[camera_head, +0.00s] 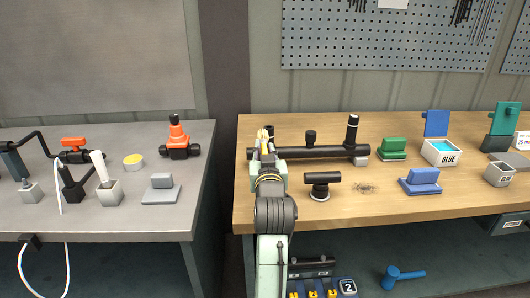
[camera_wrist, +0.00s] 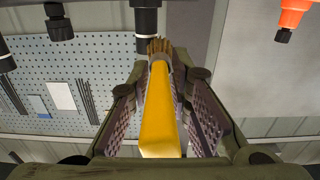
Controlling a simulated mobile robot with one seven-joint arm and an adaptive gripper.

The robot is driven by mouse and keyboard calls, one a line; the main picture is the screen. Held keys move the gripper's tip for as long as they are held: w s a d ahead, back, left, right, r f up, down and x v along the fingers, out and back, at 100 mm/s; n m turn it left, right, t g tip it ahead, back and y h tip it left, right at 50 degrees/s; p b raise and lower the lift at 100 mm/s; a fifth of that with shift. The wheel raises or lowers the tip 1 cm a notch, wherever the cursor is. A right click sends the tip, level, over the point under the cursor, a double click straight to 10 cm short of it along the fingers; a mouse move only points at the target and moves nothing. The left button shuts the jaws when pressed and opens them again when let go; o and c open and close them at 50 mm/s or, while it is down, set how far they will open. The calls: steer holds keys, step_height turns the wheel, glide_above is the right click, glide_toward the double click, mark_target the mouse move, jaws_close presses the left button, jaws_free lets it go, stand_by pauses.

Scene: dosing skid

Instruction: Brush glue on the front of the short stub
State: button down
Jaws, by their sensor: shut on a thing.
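My gripper (camera_wrist: 160,105) is shut on the yellow handle (camera_wrist: 160,112) of a brush. Its brown bristles (camera_wrist: 155,46) point away from my gripper. In the wrist view they overlap the end of a black stub (camera_wrist: 147,22); I cannot tell whether they touch. In the head view, my gripper (camera_head: 265,150) is at the left end of a black pipe (camera_head: 325,152) and partly hides the left stub (camera_head: 268,129). A short capped stub (camera_head: 311,138) stands mid-pipe, and a taller stub (camera_head: 352,130) with a pale band stands at the right end. Glue on the stubs is not discernible.
A white glue pot (camera_head: 440,153) with blue contents and a grey glue pot (camera_head: 499,174) stand at right. A black tee (camera_head: 321,185), a green block (camera_head: 393,149) and a blue block (camera_head: 421,181) lie nearby. A grey bench (camera_head: 140,218) stands left across a gap.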

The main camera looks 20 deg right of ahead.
steer(key=shift+w, duration=0.15)
steer(key=shift+d, duration=0.1)
steer(key=d, duration=0.2)
steer(key=s+d, duration=0.1)
steer(key=shift+s+d, duration=0.1)
steer(key=shift+d, duration=0.3)
steer(key=shift+w+a+r+p, duration=0.1)
steer(key=shift+w+a+p, duration=0.2)
steer(key=shift+a, duration=0.45)
steer(key=shift+w+a+p, duration=0.15)
steer(key=shift+a+p, duration=0.1)
steer(key=shift+a, duration=0.5)
steer(key=shift+w+a, duration=0.25)
steer(key=shift+a, duration=0.3)
steer(key=shift+s, duration=0.1)
